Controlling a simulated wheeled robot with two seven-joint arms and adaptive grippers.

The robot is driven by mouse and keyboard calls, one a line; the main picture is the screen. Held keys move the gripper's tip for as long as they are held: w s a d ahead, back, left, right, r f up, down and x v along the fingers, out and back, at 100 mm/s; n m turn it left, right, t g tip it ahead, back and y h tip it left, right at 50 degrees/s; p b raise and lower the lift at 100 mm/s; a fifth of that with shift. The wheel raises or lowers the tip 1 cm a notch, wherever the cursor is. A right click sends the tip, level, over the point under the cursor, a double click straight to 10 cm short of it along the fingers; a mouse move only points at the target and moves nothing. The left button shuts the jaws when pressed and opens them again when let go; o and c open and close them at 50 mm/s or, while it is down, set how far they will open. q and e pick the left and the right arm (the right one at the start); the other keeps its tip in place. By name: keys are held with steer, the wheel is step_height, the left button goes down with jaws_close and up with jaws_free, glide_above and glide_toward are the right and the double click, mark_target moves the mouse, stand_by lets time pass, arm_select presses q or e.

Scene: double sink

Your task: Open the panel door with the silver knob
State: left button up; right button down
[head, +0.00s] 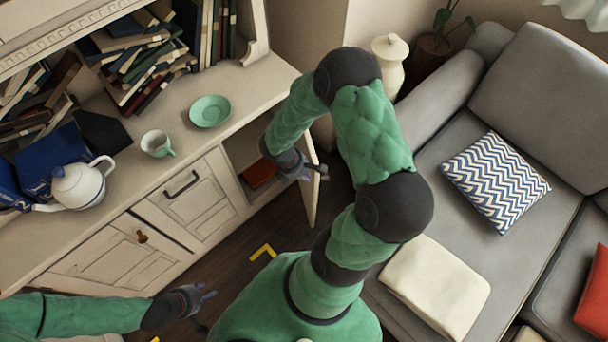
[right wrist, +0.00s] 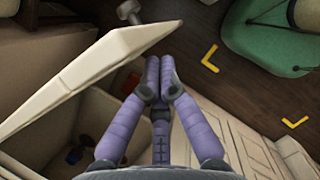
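The panel door (head: 312,194) at the right end of the white cabinet stands swung open, out from the cabinet front. Its silver knob (head: 323,172) is on the outer face. In the right wrist view the door (right wrist: 75,90) slants across the left, with the knob (right wrist: 129,11) beyond its edge. My right gripper (head: 304,171) is at the door's free edge, on the inner side. Its fingertips (right wrist: 158,66) are together with nothing seen between them; contact with the door is unclear. My left gripper (head: 207,292) is low, away from the door; its finger gap is too small to judge.
The open compartment holds a red item (head: 259,174). A teapot (head: 78,186), a cup (head: 157,143) and a green saucer (head: 210,111) stand on the cabinet top. A grey sofa (head: 440,150) is to the right. Dark floor (head: 240,250) lies between, with yellow corner marks.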

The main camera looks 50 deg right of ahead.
arm_select(q)
steer(key=shift+f+b, duration=0.9)
steer(key=shift+f, duration=0.05)
arm_select(e)
steer(key=s+d+n+t, duration=0.1)
steer(key=s+d+n, duration=0.3)
steer(key=s+d, duration=0.3)
steer(key=d, duration=0.4)
steer(key=shift+n+t+h, duration=0.3)
